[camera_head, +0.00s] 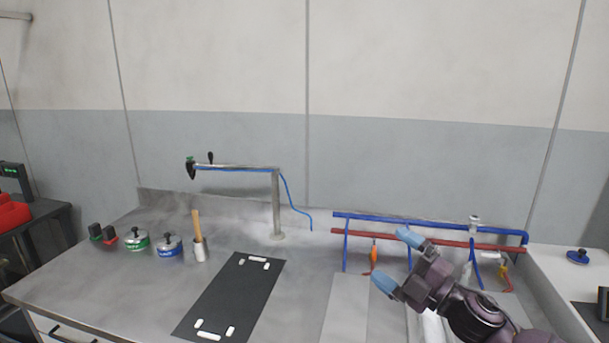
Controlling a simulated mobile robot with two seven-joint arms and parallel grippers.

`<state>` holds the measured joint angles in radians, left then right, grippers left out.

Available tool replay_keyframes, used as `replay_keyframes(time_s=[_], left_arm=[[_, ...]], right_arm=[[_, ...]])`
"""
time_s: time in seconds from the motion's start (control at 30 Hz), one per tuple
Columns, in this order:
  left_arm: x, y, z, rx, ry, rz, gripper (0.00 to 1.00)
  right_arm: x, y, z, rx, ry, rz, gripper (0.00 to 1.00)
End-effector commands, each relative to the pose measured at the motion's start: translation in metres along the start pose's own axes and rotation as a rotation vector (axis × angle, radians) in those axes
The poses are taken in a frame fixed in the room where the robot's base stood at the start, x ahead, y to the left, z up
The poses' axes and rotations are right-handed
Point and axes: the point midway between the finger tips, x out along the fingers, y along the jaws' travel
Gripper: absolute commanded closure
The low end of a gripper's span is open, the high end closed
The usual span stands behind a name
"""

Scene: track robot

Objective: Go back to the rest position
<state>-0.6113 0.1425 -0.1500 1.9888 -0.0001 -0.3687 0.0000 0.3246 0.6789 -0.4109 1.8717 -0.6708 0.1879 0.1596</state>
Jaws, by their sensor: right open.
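My right gripper (393,261) comes in from the lower right in the head view. Its two blue-tipped fingers are apart, with nothing visible between them. It appears above the right part of the grey workbench (130,285), in front of the red and blue pipes. The dark wrist and arm cover part of the bench's right end. My left gripper is not in the picture.
A black mat (235,300) with white markers lies mid-bench. A metal post (276,205) with a horizontal arm stands behind it. Blue and red pipes (430,225) run along the back right. Tins (168,246) and a wooden-handled tool in a cup (199,249) stand left.

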Motion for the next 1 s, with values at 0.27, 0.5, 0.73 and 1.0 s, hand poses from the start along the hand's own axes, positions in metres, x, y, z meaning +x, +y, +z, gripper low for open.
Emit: replay_keyframes(time_s=[0.27,0.5,0.73,1.0], left_arm=[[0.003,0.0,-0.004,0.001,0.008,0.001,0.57],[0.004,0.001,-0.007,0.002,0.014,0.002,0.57],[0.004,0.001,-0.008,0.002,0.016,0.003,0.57],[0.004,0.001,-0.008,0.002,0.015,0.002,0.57]], right_arm=[[-0.087,-0.082,0.039,0.505,-0.517,0.094,0.0],[-0.178,-0.166,0.027,0.885,-0.833,0.097,0.0],[-0.256,-0.221,-0.008,1.11,-1.018,0.144,0.0],[-0.326,-0.265,-0.049,1.202,-1.185,0.152,0.0]])
